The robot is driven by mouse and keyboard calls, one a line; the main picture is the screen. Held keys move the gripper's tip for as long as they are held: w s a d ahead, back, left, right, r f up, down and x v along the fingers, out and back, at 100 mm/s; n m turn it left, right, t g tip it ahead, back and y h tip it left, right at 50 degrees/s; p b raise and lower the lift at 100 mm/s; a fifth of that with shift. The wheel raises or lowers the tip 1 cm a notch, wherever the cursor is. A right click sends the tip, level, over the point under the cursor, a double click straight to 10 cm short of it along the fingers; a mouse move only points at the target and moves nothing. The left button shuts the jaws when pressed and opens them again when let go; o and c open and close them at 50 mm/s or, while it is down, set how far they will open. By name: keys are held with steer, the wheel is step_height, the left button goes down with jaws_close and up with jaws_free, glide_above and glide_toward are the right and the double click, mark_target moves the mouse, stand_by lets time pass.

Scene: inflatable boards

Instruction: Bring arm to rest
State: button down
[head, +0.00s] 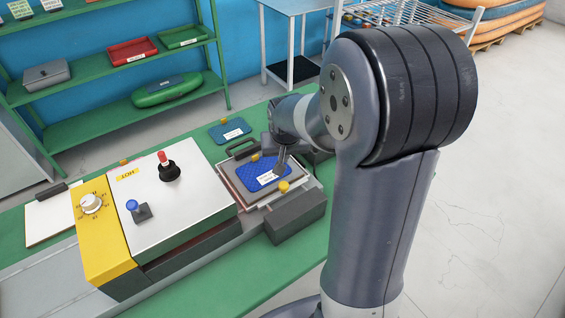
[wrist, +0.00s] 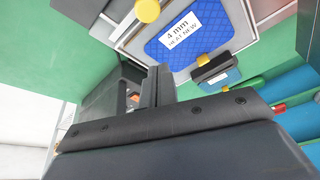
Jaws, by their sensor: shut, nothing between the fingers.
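My arm rises at the right of the head view and reaches left over the green bench (head: 265,272). My gripper (head: 281,168) points down, shut and empty, over or beside a blue quilted pad (head: 257,177) on a framed plate. I cannot tell whether it touches the pad. In the wrist view my gripper (wrist: 158,86) shows dark closed fingers, and the blue pad (wrist: 215,28) with a "4 mm" label lies beyond them. The arm hides part of the bench behind it.
A machine with a white top (head: 170,208), red-tipped lever (head: 166,168) and yellow dial panel (head: 98,235) stands left of the pad. A second blue pad (head: 230,132) lies behind. Green shelves (head: 130,70) hold trays. Open floor (head: 480,220) lies right.

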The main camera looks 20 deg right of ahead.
steer(key=shift+v, duration=2.45)
steer(key=shift+w, duration=0.1)
